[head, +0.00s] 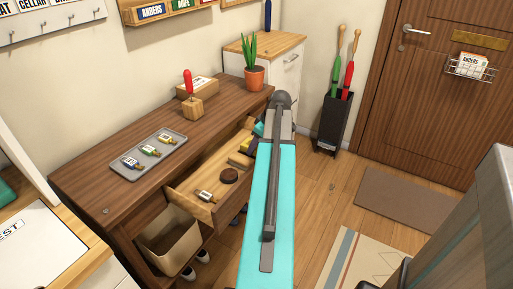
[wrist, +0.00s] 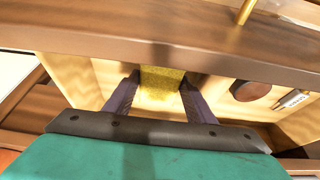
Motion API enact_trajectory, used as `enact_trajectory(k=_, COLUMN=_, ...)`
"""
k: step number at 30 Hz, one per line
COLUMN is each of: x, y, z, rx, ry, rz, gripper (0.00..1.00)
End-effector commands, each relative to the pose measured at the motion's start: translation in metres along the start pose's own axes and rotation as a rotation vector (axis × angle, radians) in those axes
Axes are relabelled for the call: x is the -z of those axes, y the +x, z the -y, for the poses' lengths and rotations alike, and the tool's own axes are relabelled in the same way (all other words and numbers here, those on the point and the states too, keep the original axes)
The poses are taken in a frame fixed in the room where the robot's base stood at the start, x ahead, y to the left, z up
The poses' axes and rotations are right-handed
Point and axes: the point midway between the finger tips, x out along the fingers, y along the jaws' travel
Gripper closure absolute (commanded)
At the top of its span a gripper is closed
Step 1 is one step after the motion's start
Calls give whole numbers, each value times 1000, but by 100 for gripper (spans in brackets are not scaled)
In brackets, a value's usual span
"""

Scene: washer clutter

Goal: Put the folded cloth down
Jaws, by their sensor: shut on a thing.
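The folded cloth (wrist: 162,78) is yellow and sits between the two dark fingers of my gripper (wrist: 160,90) in the wrist view. My gripper is shut on it, over the open drawer (wrist: 75,75) of the dark wooden table. In the head view a small yellow part of the cloth (head: 245,146) shows at the drawer's right end, beside my teal arm, which hides most of the gripper. I cannot tell whether the cloth touches the drawer's floor.
The drawer also holds a round brown thing (head: 229,175) and a labelled tag (head: 206,196). The tabletop (head: 110,195) edge overhangs close to my fingers. A tray (head: 150,151) with several tagged items, a red-handled tool (head: 188,82) in a block and a potted plant (head: 254,77) stand on top.

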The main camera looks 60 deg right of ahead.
Motion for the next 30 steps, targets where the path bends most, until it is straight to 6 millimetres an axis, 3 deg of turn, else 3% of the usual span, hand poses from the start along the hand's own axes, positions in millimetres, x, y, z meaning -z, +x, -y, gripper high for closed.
enact_trajectory(k=4, x=-4, y=10, z=0, rx=-1, ry=1, rz=-1, gripper=68)
enact_trajectory(k=26, x=-10, y=20, z=0, rx=0, ry=3, rz=3, gripper=68)
enact_trajectory(k=27, x=-11, y=20, z=0, rx=0, ry=3, rz=3, gripper=45)
enact_trajectory(k=30, x=-11, y=20, z=0, rx=2, ry=3, rz=5, gripper=31)
